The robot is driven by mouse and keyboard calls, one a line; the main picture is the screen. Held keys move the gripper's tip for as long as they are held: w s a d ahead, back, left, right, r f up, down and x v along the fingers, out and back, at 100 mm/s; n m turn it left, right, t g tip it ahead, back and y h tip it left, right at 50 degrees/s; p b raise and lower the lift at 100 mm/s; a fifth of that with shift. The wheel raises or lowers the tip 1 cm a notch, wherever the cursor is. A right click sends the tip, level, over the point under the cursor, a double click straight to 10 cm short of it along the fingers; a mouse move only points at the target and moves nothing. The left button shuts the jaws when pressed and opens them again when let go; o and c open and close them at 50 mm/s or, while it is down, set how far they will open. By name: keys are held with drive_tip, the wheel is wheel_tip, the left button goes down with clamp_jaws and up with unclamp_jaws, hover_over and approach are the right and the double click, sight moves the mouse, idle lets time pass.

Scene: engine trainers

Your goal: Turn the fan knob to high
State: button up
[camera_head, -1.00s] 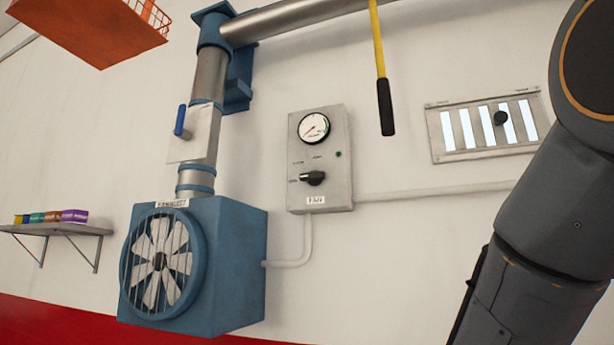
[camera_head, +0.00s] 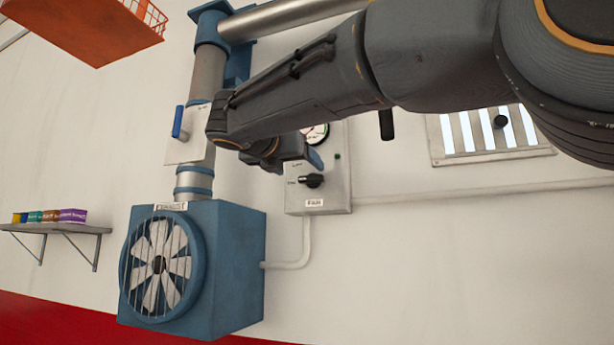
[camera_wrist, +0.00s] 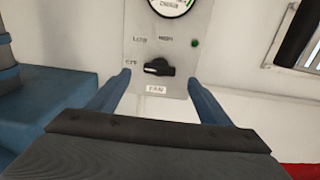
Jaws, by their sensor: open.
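The fan knob (camera_head: 312,180) is a black knob low on the grey control panel (camera_head: 341,199). In the wrist view the knob (camera_wrist: 158,67) points left, toward the label "OFF"; "LOW" and "HIGH" are printed above it. My gripper (camera_wrist: 150,85) is open, its two blue fingers on either side of the knob in that picture. The gap in depth is hard to judge, and I see no contact. In the head view my arm crosses in front of the panel's upper part and partly hides the gauge (camera_head: 318,133).
The blue fan box (camera_head: 238,268) with its caged fan (camera_head: 158,265) stands left of the panel. A blue-handled lever (camera_head: 178,122) is on the duct above. A slatted vent (camera_head: 470,132) is at the right. A conduit (camera_head: 430,194) runs along the wall.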

sight(310, 176)
drive_tip(key=p+x, duration=0.2)
drive_tip(key=x, duration=0.5)
drive_tip(key=shift+w+f+p, duration=0.1)
drive_tip(key=shift+f+p, duration=0.05)
drive_tip(key=shift+p, duration=0.15)
drive_tip(key=c, duration=1)
drive_tip(key=shift+c, duration=0.2)
